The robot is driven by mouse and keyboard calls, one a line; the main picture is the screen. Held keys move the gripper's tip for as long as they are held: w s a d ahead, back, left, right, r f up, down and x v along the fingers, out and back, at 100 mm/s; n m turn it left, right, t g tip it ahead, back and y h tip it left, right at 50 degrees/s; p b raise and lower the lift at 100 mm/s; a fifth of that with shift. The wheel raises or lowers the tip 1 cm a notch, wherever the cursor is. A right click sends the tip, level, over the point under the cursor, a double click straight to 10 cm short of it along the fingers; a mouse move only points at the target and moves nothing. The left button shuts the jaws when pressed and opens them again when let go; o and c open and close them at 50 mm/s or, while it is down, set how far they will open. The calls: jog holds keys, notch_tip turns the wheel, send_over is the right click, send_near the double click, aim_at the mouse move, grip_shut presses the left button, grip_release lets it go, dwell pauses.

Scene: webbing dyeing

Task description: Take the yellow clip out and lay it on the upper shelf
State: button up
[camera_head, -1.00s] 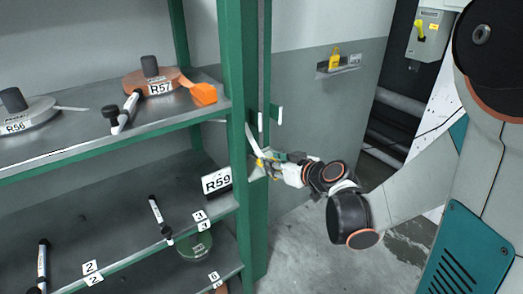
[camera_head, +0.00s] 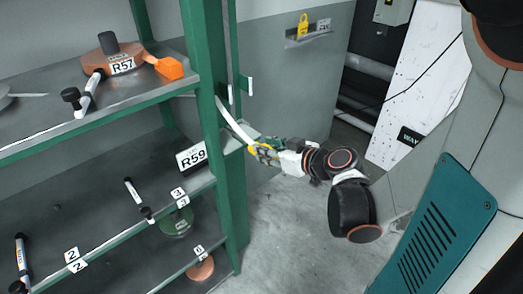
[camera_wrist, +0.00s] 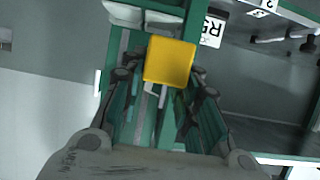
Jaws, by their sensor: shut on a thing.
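My gripper (camera_head: 272,152) is shut on the yellow clip (camera_head: 262,153) just right of the green shelf post. In the wrist view the clip (camera_wrist: 170,60) is a square yellow block between the fingertips. A white strip (camera_head: 235,122) runs from near the clip up and left to the post; whether the clip still grips it I cannot tell. The upper shelf (camera_head: 135,92) is left of my gripper and higher, beyond the post.
The green post (camera_head: 205,90) stands between my gripper and the shelves. The lower shelf (camera_head: 95,195) holds an R59 sign (camera_head: 192,158) and markers.

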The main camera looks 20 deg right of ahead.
jog(key=shift+w, duration=0.1)
jog(key=w+a+f+b, duration=0.1)
jog(key=w, duration=0.5)
jog(key=w+a+b, duration=0.2)
jog(key=w, duration=0.3)
jog(key=w+a+f+b, duration=0.1)
jog(key=w+a, duration=0.1)
jog(key=w, duration=0.4)
jog(key=shift+w+a+f, duration=0.25)
jog(key=shift+w+f, duration=0.1)
jog(key=shift+w+a+r, duration=0.1)
jog(key=shift+w+a, duration=0.25)
jog(key=shift+w, duration=0.2)
notch_tip(320, 180, up, 17)
jog(key=p, duration=1.4)
jog(key=s+d, duration=0.3)
jog(key=s, duration=0.7)
jog(key=shift+d, duration=0.4)
jog(key=shift+s, duration=0.15)
